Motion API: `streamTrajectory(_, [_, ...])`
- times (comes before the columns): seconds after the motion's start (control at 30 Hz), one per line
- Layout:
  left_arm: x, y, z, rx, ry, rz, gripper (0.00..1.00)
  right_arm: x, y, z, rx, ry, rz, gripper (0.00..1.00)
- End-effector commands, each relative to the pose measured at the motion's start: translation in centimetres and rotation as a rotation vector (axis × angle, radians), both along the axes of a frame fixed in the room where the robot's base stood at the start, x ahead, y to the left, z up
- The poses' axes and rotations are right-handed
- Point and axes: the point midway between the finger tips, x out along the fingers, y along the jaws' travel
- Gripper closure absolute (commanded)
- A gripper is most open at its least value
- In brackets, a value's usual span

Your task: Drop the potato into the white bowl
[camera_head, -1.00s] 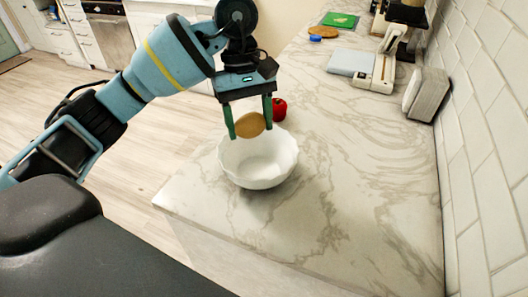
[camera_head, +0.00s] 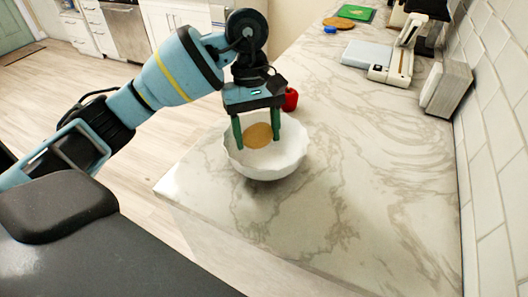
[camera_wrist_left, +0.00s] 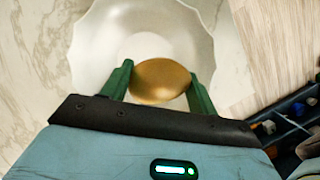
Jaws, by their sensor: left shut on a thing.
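The potato (camera_head: 257,135) is brown and oval. My left gripper (camera_head: 258,142) is shut on it, with a green finger at each side. The white bowl (camera_head: 268,170) stands on the marble counter near its left edge. The gripper points down into the bowl's opening, and the potato is within the rim as seen from the head. The left wrist view shows the potato (camera_wrist_left: 159,81) between the fingers, with the bowl (camera_wrist_left: 100,45) behind it. Whether the potato touches the bowl's bottom cannot be told. My right gripper is not in view.
A red object (camera_head: 290,98) stands just behind the bowl. A white-grey device (camera_head: 392,62) and a grey block (camera_head: 446,88) stand by the tiled wall. A green board (camera_head: 357,13) lies far back. The counter (camera_head: 350,190) right of the bowl is clear.

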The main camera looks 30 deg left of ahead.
Motion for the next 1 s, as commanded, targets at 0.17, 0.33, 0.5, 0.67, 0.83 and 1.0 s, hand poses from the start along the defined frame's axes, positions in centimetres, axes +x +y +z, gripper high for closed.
streamTrajectory(0.17, [0.0, 0.0, 0.1, -0.001, -0.002, 0.000, 0.66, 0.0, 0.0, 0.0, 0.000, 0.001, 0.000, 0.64])
streamTrajectory(0.33, [0.0, 0.0, 0.1, -0.001, -0.002, 0.000, 0.24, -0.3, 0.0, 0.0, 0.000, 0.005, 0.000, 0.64])
streamTrajectory(0.5, [0.0, 0.0, 0.1, 0.000, -0.001, 0.000, 0.15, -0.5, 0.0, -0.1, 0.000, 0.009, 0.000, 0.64])
streamTrajectory(0.67, [0.0, 0.0, 0.1, 0.001, -0.001, 0.000, 0.15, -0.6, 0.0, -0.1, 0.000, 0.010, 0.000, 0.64])
streamTrajectory(0.83, [0.3, 0.3, 1.5, 0.000, -0.004, 0.000, 0.15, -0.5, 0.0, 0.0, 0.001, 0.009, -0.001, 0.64])
streamTrajectory(1.0, [0.8, 0.8, 4.2, 0.001, -0.008, 0.001, 0.15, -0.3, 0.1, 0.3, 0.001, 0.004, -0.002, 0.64])
